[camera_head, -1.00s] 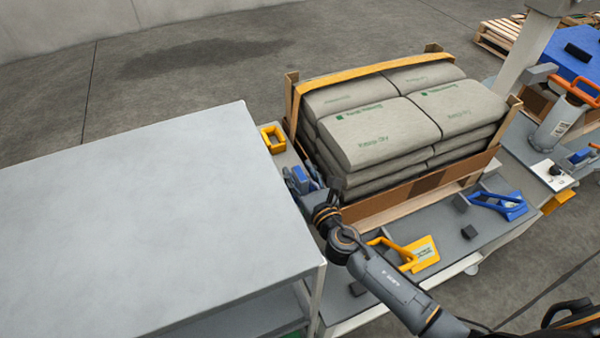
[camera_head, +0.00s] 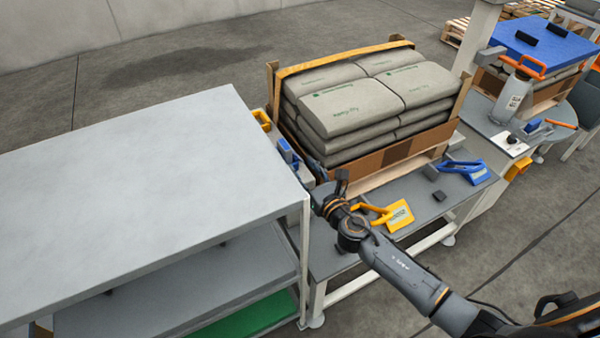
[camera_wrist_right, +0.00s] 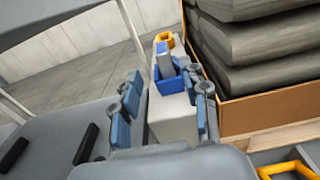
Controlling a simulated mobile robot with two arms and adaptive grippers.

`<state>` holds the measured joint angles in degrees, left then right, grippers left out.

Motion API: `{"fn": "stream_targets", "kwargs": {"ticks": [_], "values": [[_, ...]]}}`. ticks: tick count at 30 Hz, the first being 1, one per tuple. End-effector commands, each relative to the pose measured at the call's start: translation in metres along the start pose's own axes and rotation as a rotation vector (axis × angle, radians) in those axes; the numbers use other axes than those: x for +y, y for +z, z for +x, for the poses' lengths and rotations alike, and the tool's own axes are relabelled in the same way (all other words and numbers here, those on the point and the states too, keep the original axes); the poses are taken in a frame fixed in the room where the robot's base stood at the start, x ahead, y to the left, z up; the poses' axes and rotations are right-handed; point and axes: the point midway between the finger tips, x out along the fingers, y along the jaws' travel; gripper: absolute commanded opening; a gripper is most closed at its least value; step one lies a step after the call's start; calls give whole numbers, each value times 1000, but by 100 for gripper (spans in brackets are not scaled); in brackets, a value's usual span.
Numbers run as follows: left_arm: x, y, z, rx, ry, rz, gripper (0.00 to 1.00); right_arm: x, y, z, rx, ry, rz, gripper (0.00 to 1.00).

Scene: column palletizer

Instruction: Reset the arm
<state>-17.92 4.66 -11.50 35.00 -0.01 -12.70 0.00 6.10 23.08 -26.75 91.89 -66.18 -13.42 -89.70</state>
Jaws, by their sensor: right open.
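My right gripper (camera_head: 322,180) is at the right edge of the grey table, in front of the near left corner of the sack crate. In the right wrist view, its two blue-padded fingers (camera_wrist_right: 168,92) are spread apart with nothing held between them. A blue object with a grey top (camera_wrist_right: 167,72) shows beyond the gap between the fingers. It also shows in the head view (camera_head: 288,152), beside the crate. My left gripper is not in view.
A wooden crate (camera_head: 405,150) holds stacked grey sacks (camera_head: 350,105). A grey table (camera_head: 130,170) fills the left. Yellow (camera_head: 395,215) and blue (camera_head: 465,170) handled tools lie on the bench before the crate. A yellow loop (camera_head: 262,119) stands behind the blue object.

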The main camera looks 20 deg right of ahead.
Motion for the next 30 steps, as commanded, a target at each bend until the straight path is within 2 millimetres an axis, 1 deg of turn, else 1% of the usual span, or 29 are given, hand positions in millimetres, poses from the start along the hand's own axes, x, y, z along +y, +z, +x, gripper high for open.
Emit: {"fn": "stream_targets", "kwargs": {"ticks": [1,3,7,11,15,17,18,20,23,24,26,27,29,30], "values": [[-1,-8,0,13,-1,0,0,-1,0,0,0,0,0,45],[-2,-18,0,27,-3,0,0,-1,0,0,0,0,0,45],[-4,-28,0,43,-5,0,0,-1,0,0,0,0,0,45],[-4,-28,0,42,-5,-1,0,-1,0,0,0,0,0,45],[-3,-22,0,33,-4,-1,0,-1,0,0,0,-2,4,45],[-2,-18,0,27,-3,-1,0,-1,1,-2,-1,-15,42,45],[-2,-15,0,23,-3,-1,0,-3,2,-6,-2,-37,99,45],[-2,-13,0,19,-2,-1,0,-8,3,-16,-2,-93,247,45],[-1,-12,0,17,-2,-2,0,-22,-3,-46,0,-253,649,45],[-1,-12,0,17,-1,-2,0,-29,-9,-64,1,-340,848,45],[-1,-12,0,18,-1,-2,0,-37,-22,-94,1,-485,1157,45],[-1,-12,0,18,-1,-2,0,-39,-33,-116,2,-587,1353,45],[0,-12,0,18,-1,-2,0,-38,-48,-148,-1,-735,1608,45],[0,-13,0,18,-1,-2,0,-36,-56,-166,-4,-825,1747,45]]}}
